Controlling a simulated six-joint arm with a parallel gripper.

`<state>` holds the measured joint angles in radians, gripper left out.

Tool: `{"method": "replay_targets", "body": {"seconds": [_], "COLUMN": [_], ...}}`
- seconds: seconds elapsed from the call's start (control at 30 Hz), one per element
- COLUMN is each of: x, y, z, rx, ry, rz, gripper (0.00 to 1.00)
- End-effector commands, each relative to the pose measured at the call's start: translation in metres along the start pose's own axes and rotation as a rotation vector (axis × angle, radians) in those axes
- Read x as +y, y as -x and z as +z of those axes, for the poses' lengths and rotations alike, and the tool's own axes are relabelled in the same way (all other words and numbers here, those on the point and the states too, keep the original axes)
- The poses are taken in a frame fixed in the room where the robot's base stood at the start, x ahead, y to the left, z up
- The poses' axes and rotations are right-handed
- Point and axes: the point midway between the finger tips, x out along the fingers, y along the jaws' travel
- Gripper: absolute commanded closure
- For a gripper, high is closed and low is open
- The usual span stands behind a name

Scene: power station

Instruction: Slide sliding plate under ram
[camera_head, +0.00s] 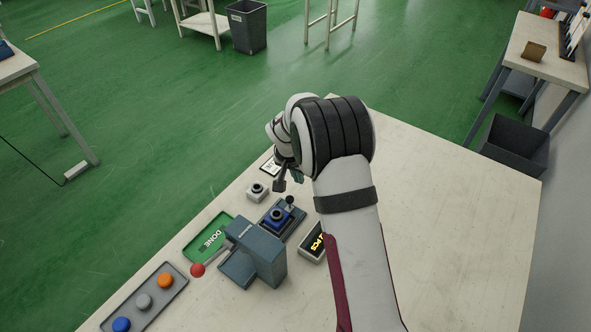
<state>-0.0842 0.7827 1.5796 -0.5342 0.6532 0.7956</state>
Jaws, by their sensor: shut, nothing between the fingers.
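The sliding plate (297,221) appears as a dark plate on the table, carrying a blue block with a dark round centre. A small black knob stands at its far right corner. The grey press (262,246) stands in front of the plate, with a red ball-ended lever at its left. The ram itself is hidden by the press head. The blue block lies out in the open, beyond the press head. My gripper (281,186) is shut and empty, near the far side of the plate and close to the knob. I cannot tell whether it touches the knob.
A green DONE mat (193,253) lies left of the press. A grey tray (152,306) holds orange, grey and blue round pieces. The table's right side is clear.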

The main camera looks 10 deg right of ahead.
Motion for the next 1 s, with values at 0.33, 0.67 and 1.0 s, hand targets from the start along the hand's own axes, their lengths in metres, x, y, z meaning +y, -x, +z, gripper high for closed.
{"method": "replay_targets", "body": {"seconds": [0.33, 0.67, 1.0], "x": [-0.001, 0.000, -0.009], "y": [-0.010, -0.006, 0.006], "z": [0.029, 0.035, 0.073], "rx": [0.000, -0.001, -0.001], "ry": [0.002, 0.001, 0.006], "rz": [-0.001, 0.000, 0.000], "gripper": [1.00, 1.00, 1.00]}}
